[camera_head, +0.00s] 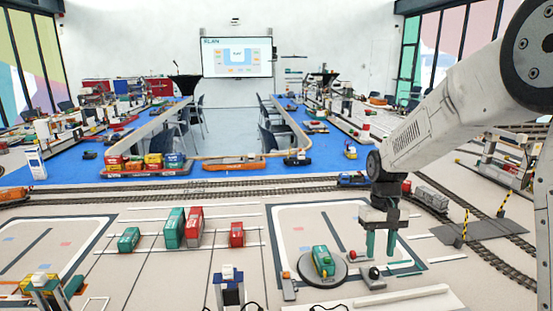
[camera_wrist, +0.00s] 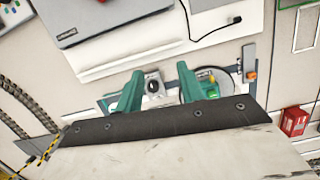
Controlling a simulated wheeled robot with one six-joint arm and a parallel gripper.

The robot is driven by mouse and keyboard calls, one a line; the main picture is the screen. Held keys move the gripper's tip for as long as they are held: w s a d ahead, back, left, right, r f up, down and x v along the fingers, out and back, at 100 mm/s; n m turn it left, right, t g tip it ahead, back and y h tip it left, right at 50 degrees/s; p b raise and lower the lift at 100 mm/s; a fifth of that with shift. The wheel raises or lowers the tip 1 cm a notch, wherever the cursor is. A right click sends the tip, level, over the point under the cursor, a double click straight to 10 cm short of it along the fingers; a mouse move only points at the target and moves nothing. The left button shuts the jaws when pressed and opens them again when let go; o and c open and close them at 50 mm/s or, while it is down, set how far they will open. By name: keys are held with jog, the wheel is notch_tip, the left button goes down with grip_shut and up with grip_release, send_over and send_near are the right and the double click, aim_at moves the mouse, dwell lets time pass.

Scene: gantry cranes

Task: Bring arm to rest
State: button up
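My arm reaches in from the upper right in the head view. My gripper (camera_head: 380,252) points down above the table with its two green fingers apart. Nothing shows between them in the head view. In the wrist view my gripper (camera_wrist: 158,78) also has its green fingers spread. A small control with a dark round knob (camera_wrist: 153,86) shows in the gap, apparently below the fingers. The same dark knob (camera_head: 374,272) is just under the fingertips in the head view. I cannot tell the exact height between them.
A green vehicle (camera_head: 322,259) sits on a round dark turntable left of my gripper. Red and green containers (camera_head: 194,226) stand on the table further left. Model rails with a train (camera_head: 430,198) run behind. A grey laptop-like device (camera_wrist: 100,18) lies near the wrist.

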jog(key=s+r+t, duration=0.1)
jog(key=s+r, duration=0.3)
jog(key=s, duration=0.6)
jog(key=s+r+t, duration=0.1)
jog(key=s+r, duration=0.3)
jog(key=s, duration=0.6)
jog(key=s+r+t, duration=0.1)
jog(key=s+r, duration=0.4)
jog(key=s, duration=0.5)
jog(key=shift+m+t, duration=0.3)
jog(key=shift+t, duration=0.1)
jog(key=shift+d+r, duration=0.1)
dwell(0.3)
